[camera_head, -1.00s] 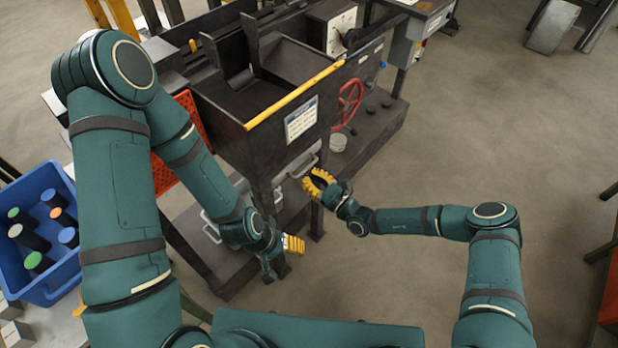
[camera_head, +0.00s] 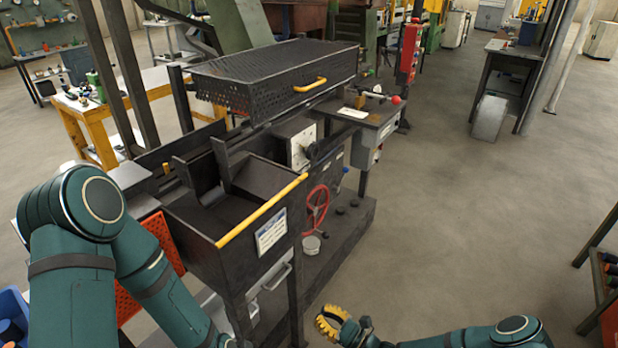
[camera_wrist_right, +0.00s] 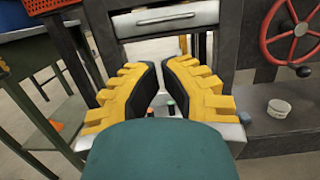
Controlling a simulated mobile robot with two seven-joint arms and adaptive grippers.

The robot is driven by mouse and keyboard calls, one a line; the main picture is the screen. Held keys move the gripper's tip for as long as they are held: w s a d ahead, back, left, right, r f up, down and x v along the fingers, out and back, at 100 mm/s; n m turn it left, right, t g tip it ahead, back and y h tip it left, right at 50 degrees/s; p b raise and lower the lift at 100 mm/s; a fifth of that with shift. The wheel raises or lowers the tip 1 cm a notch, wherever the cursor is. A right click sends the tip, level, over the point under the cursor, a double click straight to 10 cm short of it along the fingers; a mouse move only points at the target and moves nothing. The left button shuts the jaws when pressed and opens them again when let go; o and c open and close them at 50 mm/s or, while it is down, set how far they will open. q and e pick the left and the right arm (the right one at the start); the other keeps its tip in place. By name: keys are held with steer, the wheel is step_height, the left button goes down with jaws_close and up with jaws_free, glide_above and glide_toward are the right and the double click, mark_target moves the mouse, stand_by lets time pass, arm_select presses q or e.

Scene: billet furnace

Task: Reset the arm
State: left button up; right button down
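My right gripper (camera_head: 330,322) shows at the bottom of the head view, low in front of the dark machine (camera_head: 240,200). In the right wrist view its two yellow, ridged fingers (camera_wrist_right: 160,75) stand apart with an empty gap between them, facing a light grey handle (camera_wrist_right: 168,20) on the machine. My right forearm (camera_head: 480,337) runs along the bottom edge. My left arm (camera_head: 70,240) fills the lower left and reaches down in front of the machine. Its gripper is below the picture and hidden from both views.
The machine has a yellow rail (camera_head: 262,210), a red handwheel (camera_head: 316,209) and a perforated cover (camera_head: 270,75) behind. A small pale cup (camera_head: 311,244) stands on its base. A yellow-legged workbench (camera_head: 150,90) is behind left. Open floor (camera_head: 440,210) lies to the right.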

steer(key=s+a+f+n+g+h, duration=0.1)
steer(key=s+a+n+g+h, duration=0.3)
steer(key=s+n+g, duration=1)
steer(key=s+d+n+h, duration=0.4)
steer(key=s+d+h, duration=0.1)
steer(key=w+d+r+n+t+h, duration=0.1)
steer(key=d+r+n+t+h, duration=0.2)
steer(key=d+r+n+t, duration=0.1)
steer(key=shift+w+d+r+n+h, duration=0.15)
steer(key=shift+w+r+n+h, duration=0.15)
steer(key=shift+r+n, duration=0.35)
steer(key=shift+f, duration=0.15)
